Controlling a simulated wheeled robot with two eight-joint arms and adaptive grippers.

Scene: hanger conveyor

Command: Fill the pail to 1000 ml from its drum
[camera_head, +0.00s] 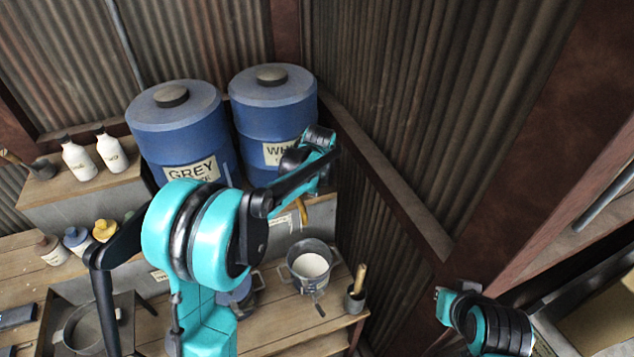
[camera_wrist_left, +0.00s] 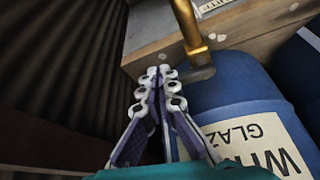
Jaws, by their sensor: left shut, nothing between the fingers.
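The pail (camera_head: 300,284), a grey metal bucket with white liquid in it, stands on the wooden bench below the white glaze drum (camera_head: 270,110). This blue drum also shows upside down in the left wrist view (camera_wrist_left: 235,85). Its brass tap (camera_head: 303,212) points down above the pail; the tap also shows in the left wrist view (camera_wrist_left: 188,28). My left gripper (camera_wrist_left: 166,73) is shut and empty, its fingertips close beside the tap's base; contact cannot be told. In the head view my left wrist hides its fingers. The liquid level against any mark cannot be read.
A grey glaze drum (camera_head: 180,130) stands left of the white one. White bottles (camera_head: 80,160) and small jars (camera_head: 76,239) are on the left. A cup with a brush (camera_head: 355,300) stands right of the pail. A corrugated wall (camera_head: 390,110) closes the right side.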

